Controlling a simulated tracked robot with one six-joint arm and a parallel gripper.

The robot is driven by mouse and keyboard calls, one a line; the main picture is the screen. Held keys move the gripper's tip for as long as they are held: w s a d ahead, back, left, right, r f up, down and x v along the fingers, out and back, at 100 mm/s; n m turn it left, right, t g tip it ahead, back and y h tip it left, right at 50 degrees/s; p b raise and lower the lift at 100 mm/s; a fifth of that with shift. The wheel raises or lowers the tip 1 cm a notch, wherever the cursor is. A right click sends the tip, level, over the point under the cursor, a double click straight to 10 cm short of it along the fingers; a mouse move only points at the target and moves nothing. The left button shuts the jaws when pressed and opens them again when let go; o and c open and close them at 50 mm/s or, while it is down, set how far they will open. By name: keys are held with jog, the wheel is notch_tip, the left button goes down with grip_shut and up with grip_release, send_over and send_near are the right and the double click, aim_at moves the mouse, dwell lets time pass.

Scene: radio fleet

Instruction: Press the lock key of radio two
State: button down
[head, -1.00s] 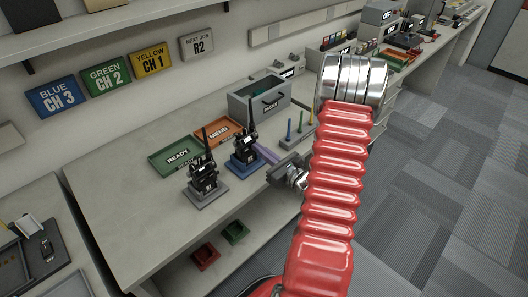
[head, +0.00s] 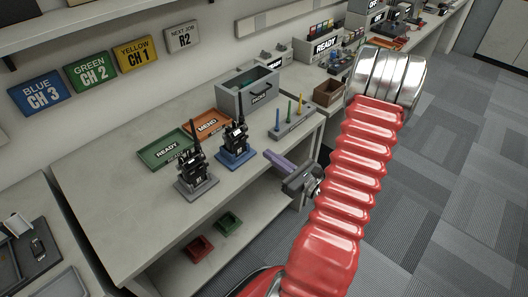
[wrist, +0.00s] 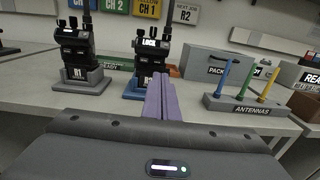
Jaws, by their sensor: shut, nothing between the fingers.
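Radio two (head: 234,140) is black and stands upright in a blue stand (head: 233,160) near the bench front. In the wrist view, radio two (wrist: 151,50) shows the word LOCK on its lit face. Its keys are too small to tell apart, and its lower part is partly behind my fingers. Another black radio (head: 194,168), labelled R1 in the wrist view (wrist: 76,58), stands in a grey stand to the left. My gripper (head: 270,155) has purple fingers, shut and empty. It is right of radio two at the bench front edge, apart from it in the head view.
A green READY tray (head: 147,153) and an orange MEND tray (head: 196,124) lie behind the radios. A grey box (head: 233,99) and an antenna rack (head: 293,131) with coloured rods stand farther right. Open carpet (head: 450,200) lies right of the bench.

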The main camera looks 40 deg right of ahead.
jog(key=shift+s, duration=1.65)
